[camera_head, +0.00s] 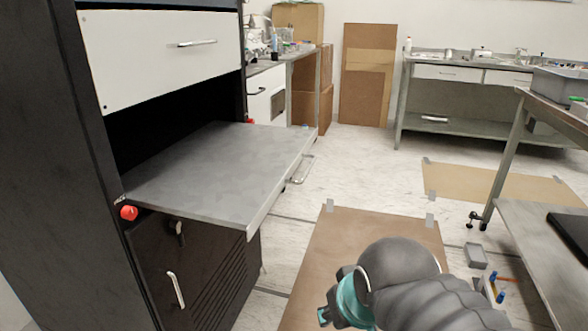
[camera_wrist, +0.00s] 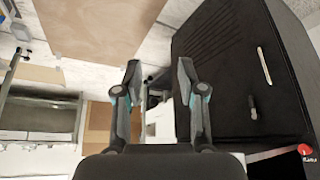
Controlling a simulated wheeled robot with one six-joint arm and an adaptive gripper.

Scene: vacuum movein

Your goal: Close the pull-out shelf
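The pull-out shelf (camera_head: 215,172) is a flat grey board that sticks well out of the black cabinet (camera_head: 75,200) in the head view. A metal bar handle (camera_head: 303,169) is on its front edge. My gripper (camera_wrist: 159,72) shows in the wrist view with its two fingers spread apart and nothing visibly held between them. In the head view my grey and teal arm is at the bottom, to the right of the shelf and apart from it. I cannot make out the shelf handle in the wrist view.
A white drawer front (camera_head: 165,50) is above the shelf, and a dark door (camera_head: 195,270) is below. A red knob (camera_head: 128,212) is beside the shelf. Brown board (camera_head: 340,240) lies on the floor. A metal table (camera_head: 555,230) stands at right. Floor in front of the shelf is mostly clear.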

